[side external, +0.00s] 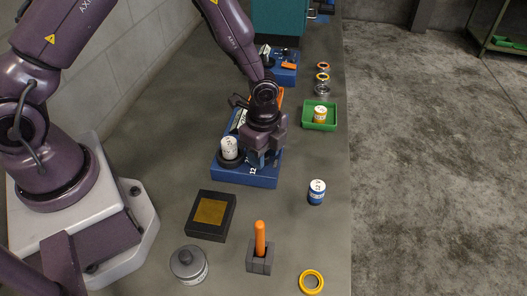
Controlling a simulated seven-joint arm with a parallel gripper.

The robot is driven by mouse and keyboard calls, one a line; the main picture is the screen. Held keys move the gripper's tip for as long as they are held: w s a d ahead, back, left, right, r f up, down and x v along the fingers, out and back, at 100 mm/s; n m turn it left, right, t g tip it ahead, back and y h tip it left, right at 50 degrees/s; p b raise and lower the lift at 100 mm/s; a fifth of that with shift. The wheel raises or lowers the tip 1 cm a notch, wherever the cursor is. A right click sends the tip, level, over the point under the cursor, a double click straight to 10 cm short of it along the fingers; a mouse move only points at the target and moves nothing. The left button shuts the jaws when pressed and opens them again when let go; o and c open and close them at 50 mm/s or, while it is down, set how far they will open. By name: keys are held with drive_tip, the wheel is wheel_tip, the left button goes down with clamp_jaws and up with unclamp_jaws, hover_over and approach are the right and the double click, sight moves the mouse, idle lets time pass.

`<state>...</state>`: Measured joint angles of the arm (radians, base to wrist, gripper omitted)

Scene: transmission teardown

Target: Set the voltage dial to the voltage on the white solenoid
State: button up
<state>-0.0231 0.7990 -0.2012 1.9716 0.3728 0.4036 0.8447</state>
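The white solenoid (229,147) stands upright in a dark round holder on the left part of a blue box (230,175). Its label is too small to read. My gripper (263,160) points down over the right part of the same box, just right of the white solenoid. The voltage dial is not visible; my gripper covers that part of the box. A white marking like "12" shows on the box's front near the fingers. The fingers are too small and blocked to tell whether they are open or shut on something.
A blue-and-white cylinder (317,191) stands at right. An orange-and-white one sits in a green tray (309,125). Nearer are a black box with a gold top (211,214), an orange-handled tool in a block (259,254), a grey canister (188,264) and a yellow ring (311,282).

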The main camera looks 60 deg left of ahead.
drive_tip(key=c, duration=0.6)
drive_tip(key=shift+n, duration=0.3)
drive_tip(key=n, duration=1.1)
idle(0.4)
drive_tip(key=o, duration=1)
drive_tip(key=shift+c, duration=0.2)
